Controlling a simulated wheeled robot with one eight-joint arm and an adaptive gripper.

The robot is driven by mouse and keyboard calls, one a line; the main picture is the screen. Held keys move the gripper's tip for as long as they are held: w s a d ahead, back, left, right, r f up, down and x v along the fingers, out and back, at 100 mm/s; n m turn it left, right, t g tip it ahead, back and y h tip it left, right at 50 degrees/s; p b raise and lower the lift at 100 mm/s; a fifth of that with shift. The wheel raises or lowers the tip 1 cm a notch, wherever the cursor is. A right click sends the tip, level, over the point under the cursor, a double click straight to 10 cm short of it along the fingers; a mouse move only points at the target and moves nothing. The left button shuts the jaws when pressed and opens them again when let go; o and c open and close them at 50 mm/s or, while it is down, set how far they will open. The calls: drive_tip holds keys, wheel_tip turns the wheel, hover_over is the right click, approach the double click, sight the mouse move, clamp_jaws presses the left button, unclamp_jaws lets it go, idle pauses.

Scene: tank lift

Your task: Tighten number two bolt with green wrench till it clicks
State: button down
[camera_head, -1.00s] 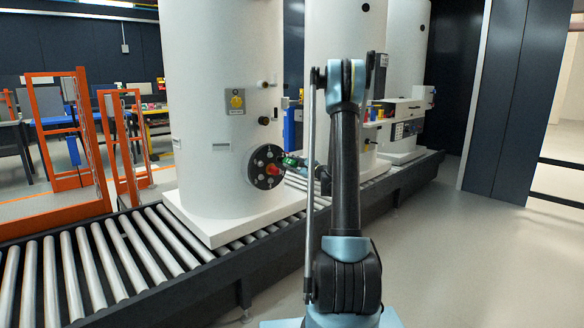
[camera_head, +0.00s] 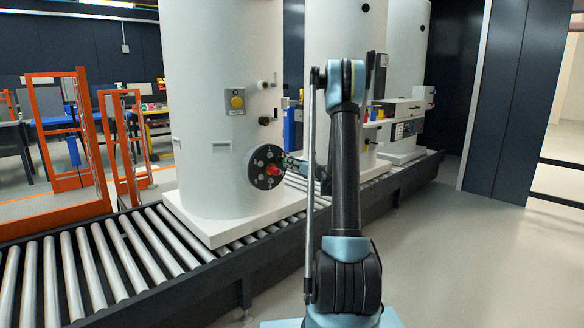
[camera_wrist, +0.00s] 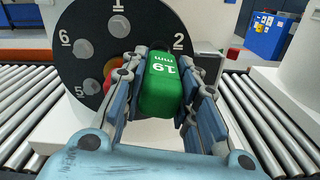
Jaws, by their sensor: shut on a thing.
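Grey bolts by numbers 1, 6 and 5 show. In the head view the black flange (camera_head: 258,180) is low on the white tank (camera_head: 222,90), and my gripper is close to its right side.
A red part (camera_head: 272,170) sticks out of the flange centre. The tank stands on a roller conveyor (camera_head: 95,265). More white tanks (camera_head: 333,40) stand behind. Orange frames (camera_head: 62,130) are at the left. The floor (camera_head: 480,260) at the right is clear.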

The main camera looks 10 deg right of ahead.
drive_tip(key=shift+w+m, duration=0.1)
drive_tip(key=shift+m, duration=0.8)
drive_tip(key=n, duration=0.5)
drive_tip(key=shift+n, duration=0.4)
drive_tip(key=n, duration=0.5)
drive_tip(key=shift+n, duration=0.4)
drive_tip(key=n, duration=0.4)
drive_tip(key=shift+n, duration=0.4)
drive_tip(key=n, duration=0.5)
